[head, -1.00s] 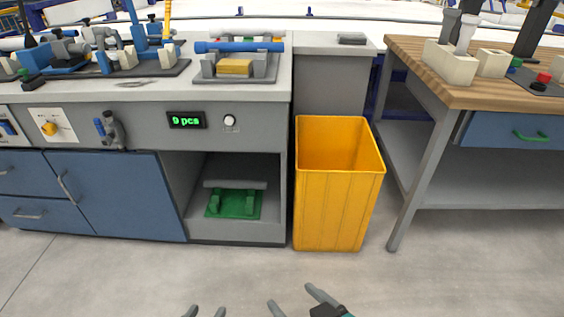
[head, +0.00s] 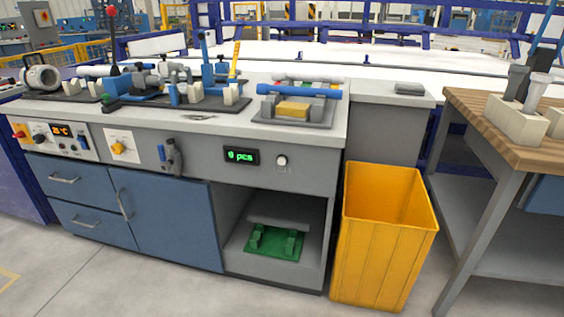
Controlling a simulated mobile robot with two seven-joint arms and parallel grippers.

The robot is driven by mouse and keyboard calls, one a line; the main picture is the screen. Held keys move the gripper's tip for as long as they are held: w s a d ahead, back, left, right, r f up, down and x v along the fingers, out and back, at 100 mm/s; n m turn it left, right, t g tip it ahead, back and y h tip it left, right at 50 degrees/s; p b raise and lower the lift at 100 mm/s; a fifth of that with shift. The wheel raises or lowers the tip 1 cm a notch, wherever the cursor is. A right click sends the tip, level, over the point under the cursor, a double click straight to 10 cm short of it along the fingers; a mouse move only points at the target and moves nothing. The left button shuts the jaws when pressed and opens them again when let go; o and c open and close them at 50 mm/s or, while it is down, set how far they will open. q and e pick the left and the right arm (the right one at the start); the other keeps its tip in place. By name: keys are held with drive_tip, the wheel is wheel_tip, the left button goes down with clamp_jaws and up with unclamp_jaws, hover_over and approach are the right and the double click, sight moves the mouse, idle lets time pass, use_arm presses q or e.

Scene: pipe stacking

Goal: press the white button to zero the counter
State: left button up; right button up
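The white button (head: 282,160) is a small round knob on the grey front panel of the workbench, below the worktop edge. The counter (head: 241,156) is a black display just left of it with green characters ending in "pcs". Its digit is too small and blurred to read surely. Neither of my grippers is in view, and nothing covers the button or the display.
A yellow bin (head: 385,240) stands on the floor right of the workbench (head: 215,119). A wooden-topped table (head: 495,125) is farther right. The open shelf under the button holds a green fixture (head: 273,243). Fixtures and a blue pipe (head: 299,90) are on the worktop.

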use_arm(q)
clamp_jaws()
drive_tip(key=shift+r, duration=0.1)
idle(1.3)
